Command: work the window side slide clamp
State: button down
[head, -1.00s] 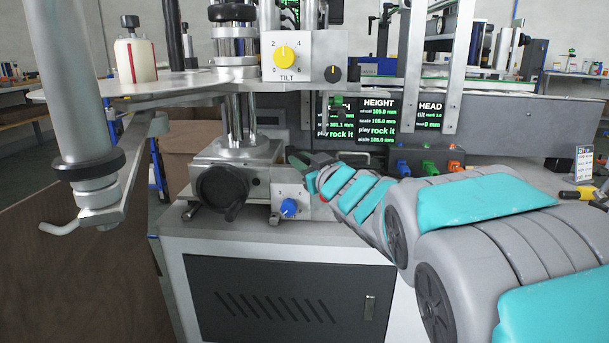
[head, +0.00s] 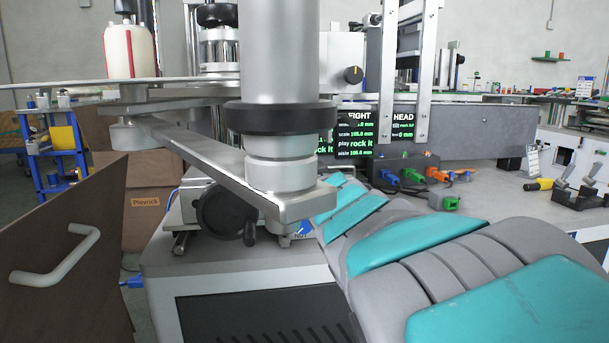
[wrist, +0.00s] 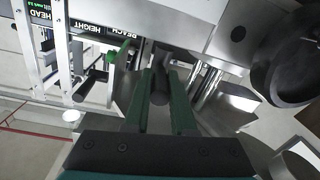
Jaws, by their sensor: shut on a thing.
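My gripper (wrist: 161,82) shows in the wrist view with its two green fingers closed around a dark rounded handle (wrist: 160,96). I cannot tell from the frames whether this handle belongs to the window side slide clamp. In the head view my gripper is hidden behind the thick grey post and its arm bracket. The slide unit with a black handwheel (head: 222,210) stands under the bracket. A small dark lever (head: 181,241) sits at its lower left. The handwheel also shows at the right in the wrist view (wrist: 283,78).
The grey post (head: 283,70) and flat bracket (head: 225,165) hang close in front. A blue knob (head: 305,228) is partly covered by them. A brown door with a pale handle (head: 55,262) stands open at left. Green, blue and orange connectors (head: 410,172) sit on the bench at right.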

jog(key=shift+a+r, duration=0.1)
jog(key=shift+r, duration=0.1)
jog(key=c, duration=1.2)
grip_release()
jog(key=o, duration=0.4)
jog(key=shift+f, duration=0.1)
jog(key=shift+o, duration=0.2)
jog(key=v, duration=0.7)
jog(key=shift+s, duration=0.4)
